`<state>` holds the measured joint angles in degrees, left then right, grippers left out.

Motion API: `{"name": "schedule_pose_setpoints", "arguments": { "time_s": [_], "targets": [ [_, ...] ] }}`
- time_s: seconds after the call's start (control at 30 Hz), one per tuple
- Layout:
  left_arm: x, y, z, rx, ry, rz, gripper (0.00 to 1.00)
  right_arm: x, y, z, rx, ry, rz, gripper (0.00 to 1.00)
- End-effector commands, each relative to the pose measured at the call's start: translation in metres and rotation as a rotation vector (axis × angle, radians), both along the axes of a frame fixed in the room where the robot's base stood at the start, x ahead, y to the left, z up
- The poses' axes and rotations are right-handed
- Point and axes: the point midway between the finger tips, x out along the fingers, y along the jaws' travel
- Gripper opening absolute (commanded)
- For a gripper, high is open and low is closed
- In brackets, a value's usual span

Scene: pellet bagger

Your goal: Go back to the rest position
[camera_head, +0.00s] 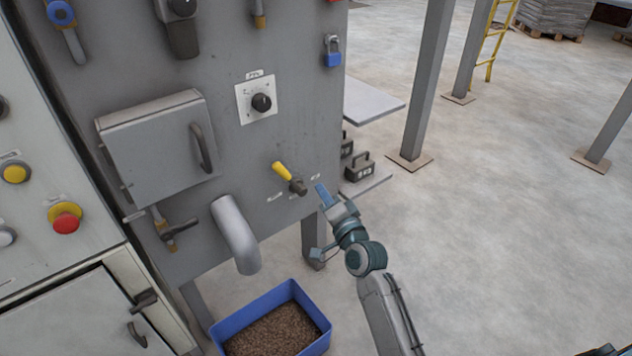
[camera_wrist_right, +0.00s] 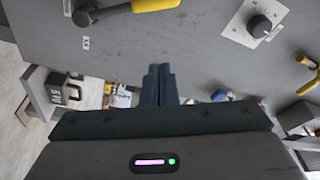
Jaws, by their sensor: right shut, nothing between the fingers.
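My right gripper (camera_head: 323,193) is in front of the grey machine panel (camera_head: 225,65), to the right of and slightly below the yellow-handled lever (camera_head: 283,172). Its fingers are shut with nothing between them; they also show closed together in the right wrist view (camera_wrist_right: 159,84). In that view the yellow handle (camera_wrist_right: 158,4) is at the top, apart from the fingers. My left gripper is not in view.
A blue bin (camera_head: 325,325) of brown pellets stands below the grey spout (camera_head: 236,235). A dial (camera_head: 261,102), a hinged box (camera_head: 150,150) and a blue padlock (camera_head: 333,57) are on the panel.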

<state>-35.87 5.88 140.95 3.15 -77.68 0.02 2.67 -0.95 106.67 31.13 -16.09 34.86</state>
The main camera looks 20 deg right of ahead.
Motion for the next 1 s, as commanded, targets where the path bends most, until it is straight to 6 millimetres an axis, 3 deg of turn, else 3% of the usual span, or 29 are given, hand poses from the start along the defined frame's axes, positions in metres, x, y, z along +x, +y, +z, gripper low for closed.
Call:
{"name": "schedule_pose_setpoints", "arguments": {
  "time_s": [0.67,0.77,0.83,1.0],
  "targets": [
    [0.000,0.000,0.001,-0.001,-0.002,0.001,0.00,-0.011,-0.001,-0.005,-0.020,0.013,0.004,0.00],
    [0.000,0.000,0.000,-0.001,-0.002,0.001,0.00,-0.031,0.001,-0.024,-0.114,0.079,0.027,0.00],
    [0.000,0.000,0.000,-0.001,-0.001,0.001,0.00,-0.058,0.003,-0.046,-0.235,0.162,0.059,0.00],
    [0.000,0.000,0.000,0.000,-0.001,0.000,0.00,-0.153,-0.002,-0.105,-0.607,0.428,0.182,0.00]
  ]
}}
